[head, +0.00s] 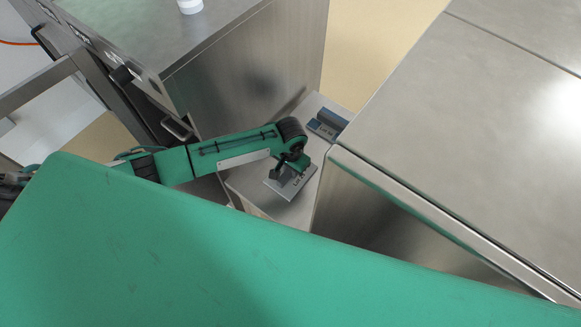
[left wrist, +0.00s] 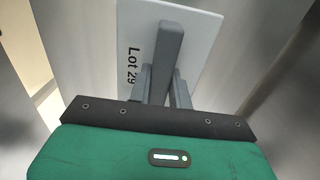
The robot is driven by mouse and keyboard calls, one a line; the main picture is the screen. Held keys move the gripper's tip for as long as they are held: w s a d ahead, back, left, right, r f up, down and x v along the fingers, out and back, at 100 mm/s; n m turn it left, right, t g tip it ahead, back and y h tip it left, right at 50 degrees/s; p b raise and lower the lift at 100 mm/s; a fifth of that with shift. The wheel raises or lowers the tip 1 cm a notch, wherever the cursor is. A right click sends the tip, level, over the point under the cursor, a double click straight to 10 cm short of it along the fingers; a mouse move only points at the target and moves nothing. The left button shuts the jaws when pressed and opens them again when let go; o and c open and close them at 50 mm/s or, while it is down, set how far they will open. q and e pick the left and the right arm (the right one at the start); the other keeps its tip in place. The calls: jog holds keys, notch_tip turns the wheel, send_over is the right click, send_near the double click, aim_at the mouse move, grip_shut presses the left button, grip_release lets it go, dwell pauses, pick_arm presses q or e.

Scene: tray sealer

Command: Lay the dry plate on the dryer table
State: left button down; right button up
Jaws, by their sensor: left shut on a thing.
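A thin light grey plate (head: 296,187) with dark lettering is at the end of my left arm in the head view. In the left wrist view the plate (left wrist: 200,40) shows the print "Lot 29". The plate is over a narrow low metal surface (head: 311,108) between two steel cabinets. I cannot tell whether the plate touches this surface, or whether it is the dryer table. My right gripper is not in view.
A dark grey and blue block (head: 328,124) sits on the low surface beyond my gripper. A steel cabinet (head: 245,75) with a white round item (head: 190,6) on top stands left. A wide steel unit (head: 470,120) stands close on the right. The gap between them is narrow.

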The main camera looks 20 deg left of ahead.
pick_arm(q)
jog(key=c, duration=1.2)
grip_release()
jog(key=shift+c, duration=0.5)
jog(key=shift+c, duration=1.1)
notch_tip(320, 180, up, 7)
jog(key=p, duration=0.8)
